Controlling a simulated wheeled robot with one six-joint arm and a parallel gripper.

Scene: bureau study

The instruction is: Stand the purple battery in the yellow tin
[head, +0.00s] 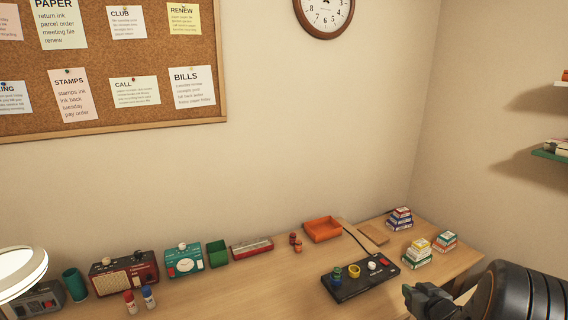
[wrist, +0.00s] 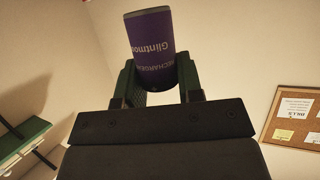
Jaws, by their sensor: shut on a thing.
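The purple battery (wrist: 150,45) is in the wrist view, with pale lettering on its side and a dark end. My gripper (wrist: 158,75) is shut on it, one finger on each side, and the battery sticks out past the fingertips. In the head view my gripper (head: 410,293) is at the lower right, beside the black panel and above the desk's front part; the battery cannot be made out there. I cannot pick out a yellow tin for sure; a small yellow round thing (head: 354,271) sits on the black panel.
The desk (head: 230,297) runs along the wall. The black panel (head: 345,289) carries several small round parts. An orange tray (head: 322,238), a green open box (head: 217,262), two radio-like boxes and several small box stacks (head: 418,259) stand behind or beside it. The front middle is clear.

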